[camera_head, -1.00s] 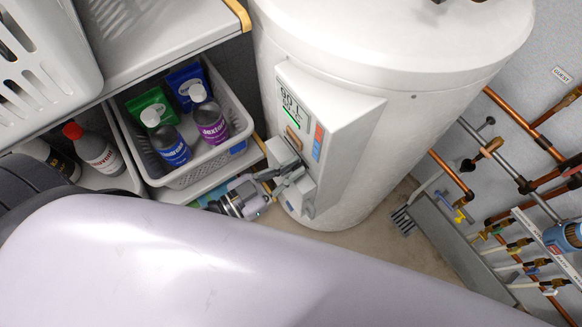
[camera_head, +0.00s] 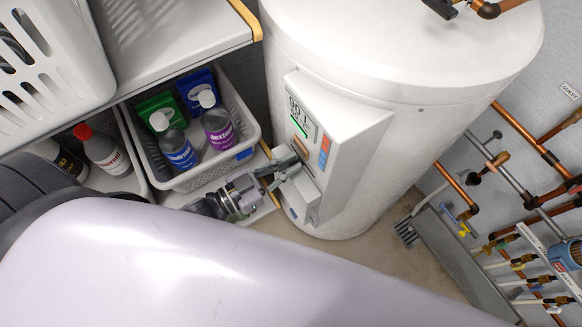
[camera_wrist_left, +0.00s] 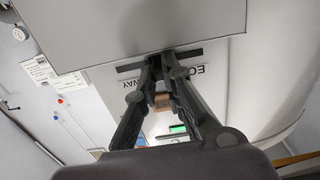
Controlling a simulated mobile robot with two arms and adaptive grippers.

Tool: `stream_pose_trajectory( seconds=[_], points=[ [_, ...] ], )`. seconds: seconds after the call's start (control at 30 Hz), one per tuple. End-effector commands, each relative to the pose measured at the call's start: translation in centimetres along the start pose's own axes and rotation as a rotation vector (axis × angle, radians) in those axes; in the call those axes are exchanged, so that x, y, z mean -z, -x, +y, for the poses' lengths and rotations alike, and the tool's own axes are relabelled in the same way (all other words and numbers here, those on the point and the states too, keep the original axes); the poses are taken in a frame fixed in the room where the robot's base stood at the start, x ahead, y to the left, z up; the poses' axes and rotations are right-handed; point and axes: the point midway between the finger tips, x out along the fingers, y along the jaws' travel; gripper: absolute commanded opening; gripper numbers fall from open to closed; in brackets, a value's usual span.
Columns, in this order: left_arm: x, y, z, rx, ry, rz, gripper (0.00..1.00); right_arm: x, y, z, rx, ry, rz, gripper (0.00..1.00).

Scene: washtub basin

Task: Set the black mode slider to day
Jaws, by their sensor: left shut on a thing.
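The white water heater (camera_head: 385,60) carries a control box (camera_head: 345,130) with a display. My left gripper (camera_head: 290,168) reaches the lower left part of this box. In the left wrist view, my left gripper (camera_wrist_left: 163,62) has its fingertips together at a dark slot (camera_wrist_left: 190,54) in the panel. The lettering "ECO" and a partly covered word ending in "WAY" stand beside the slot. The black mode slider is hidden at the fingertips, where the gripper is shut on it. No "day" label can be read. My right gripper is not in view.
A grey-white cover (camera_wrist_left: 130,25) lies close beside the fingers in the left wrist view. A shelf with a white basket (camera_head: 195,180) of bottles stands left of the gripper. Copper pipes and valves (camera_head: 515,260) line the wall at right.

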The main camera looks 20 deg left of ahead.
Motion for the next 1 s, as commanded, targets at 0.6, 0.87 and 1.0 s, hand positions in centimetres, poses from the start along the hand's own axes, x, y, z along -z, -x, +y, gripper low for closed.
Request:
stream_pose_trajectory(
  seconds=[0.6,0.87,1.0],
  points=[
    [0.0,0.0,0.0,0.000,0.000,-0.001,0.30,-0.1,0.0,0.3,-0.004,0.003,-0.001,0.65],
    [-0.2,2.8,0.1,0.000,0.002,-0.006,0.30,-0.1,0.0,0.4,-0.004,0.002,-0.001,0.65],
    [-0.2,5.8,0.1,0.000,0.003,-0.007,0.30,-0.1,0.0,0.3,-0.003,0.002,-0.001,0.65]
  ],
)
